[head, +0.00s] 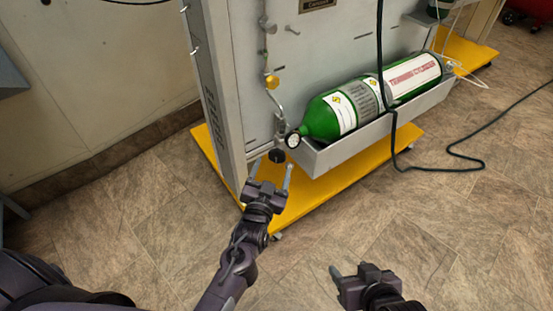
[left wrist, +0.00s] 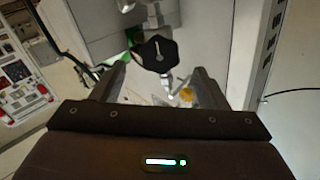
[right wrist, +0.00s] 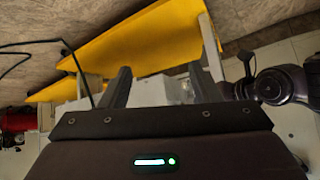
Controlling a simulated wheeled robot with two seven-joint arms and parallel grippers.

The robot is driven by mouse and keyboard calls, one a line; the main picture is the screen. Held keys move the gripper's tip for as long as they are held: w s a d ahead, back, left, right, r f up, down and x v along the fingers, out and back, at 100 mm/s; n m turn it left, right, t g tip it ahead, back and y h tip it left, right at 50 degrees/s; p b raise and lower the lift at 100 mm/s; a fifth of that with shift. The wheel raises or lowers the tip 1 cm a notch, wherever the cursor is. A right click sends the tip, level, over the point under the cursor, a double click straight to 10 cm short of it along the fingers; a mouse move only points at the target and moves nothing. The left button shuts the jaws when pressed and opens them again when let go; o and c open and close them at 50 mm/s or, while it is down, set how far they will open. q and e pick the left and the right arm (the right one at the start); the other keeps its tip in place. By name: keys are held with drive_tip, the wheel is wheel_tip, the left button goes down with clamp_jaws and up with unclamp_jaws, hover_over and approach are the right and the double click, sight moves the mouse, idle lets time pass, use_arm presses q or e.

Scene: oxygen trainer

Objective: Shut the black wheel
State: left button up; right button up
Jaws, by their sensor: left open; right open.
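The black wheel (head: 276,156) sits low on the panel, left of the green cylinder's neck. In the left wrist view the black wheel (left wrist: 155,53) is a dark lobed knob with a light mark on its face. My left gripper (head: 271,172) is open, its fingers pointing at the wheel. In the left wrist view the wheel shows between and beyond the fingertips (left wrist: 160,75); I cannot tell whether they touch it. My right gripper (head: 348,268) is open and empty, low over the floor; its fingers (right wrist: 156,75) also show in the right wrist view.
A green gas cylinder (head: 370,100) with a round gauge (head: 292,139) lies in a grey tray (head: 365,143) right of the wheel. A yellow base (head: 310,198) sticks out below. A black cable (head: 440,168) trails over the floor. The tiled floor in front is clear.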

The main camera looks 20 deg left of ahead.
sight(277, 158)
use_arm(q)
drive_tip(key=w+b, duration=0.1)
drive_tip(key=w, duration=0.4)
drive_tip(key=shift+w+a+f, duration=0.1)
drive_tip(key=shift+w+a, duration=0.05)
drive_tip(key=shift+w, duration=0.2)
use_arm(e)
drive_tip(key=w+a+r+t+y, duration=0.1)
drive_tip(key=w+r+t+y, duration=0.1)
drive_tip(key=w+r+t, duration=0.3)
wheel_tip(277, 158, up, 5)
drive_tip(key=shift+w+a+f+t, duration=0.2)
drive_tip(key=shift+w+t, duration=0.2)
drive_tip(key=shift+w, duration=0.5)
use_arm(q)
drive_tip(key=c, duration=1)
